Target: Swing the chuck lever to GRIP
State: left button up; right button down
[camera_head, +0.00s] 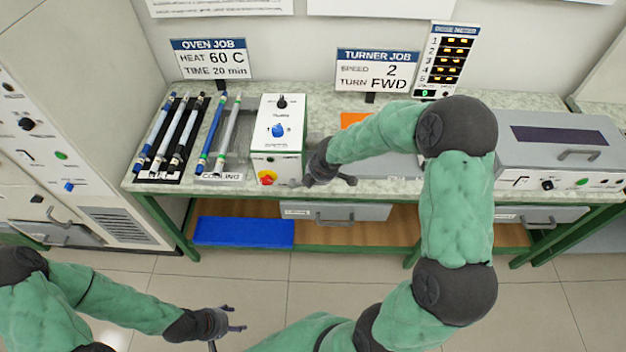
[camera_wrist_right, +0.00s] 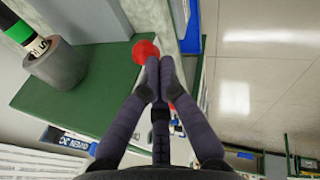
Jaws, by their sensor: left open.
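In the right wrist view, a round red knob (camera_wrist_right: 145,51), which looks like the end of the chuck lever, sits just past my right fingertips. Whether they touch it I cannot tell. A grey chuck-like cylinder (camera_wrist_right: 57,68) with a green, white and black rod (camera_wrist_right: 22,32) in it stands to the left, over a green plate (camera_wrist_right: 75,95). My right gripper (camera_wrist_right: 161,88) has its fingers together, with nothing visible between them. In the head view my right gripper (camera_head: 309,182) is by the bench's front edge; my right arm hides the turner. My left gripper (camera_head: 238,319) is open and empty over the floor.
A white speed box (camera_head: 280,152) with a blue knob stands left of my right gripper. A black rack (camera_head: 160,175) and a cooling rack (camera_head: 222,177) hold several rods. A grey oven-like unit (camera_head: 560,145) stands right. Drawers (camera_head: 335,212) lie under the bench (camera_head: 130,182).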

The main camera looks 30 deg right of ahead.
pick_arm(q)
jog(key=shift+s+d+f+b, duration=0.1)
jog(key=shift+s+f+b, duration=0.35)
pick_arm(e)
jog(key=shift+s+d+f, duration=0.2)
jog(key=shift+d+f, duration=0.2)
jog(key=shift+f, duration=0.3)
jog(key=shift+s+d+f, duration=0.2)
jog(key=shift+d+f, duration=0.2)
jog(key=shift+f, duration=0.25)
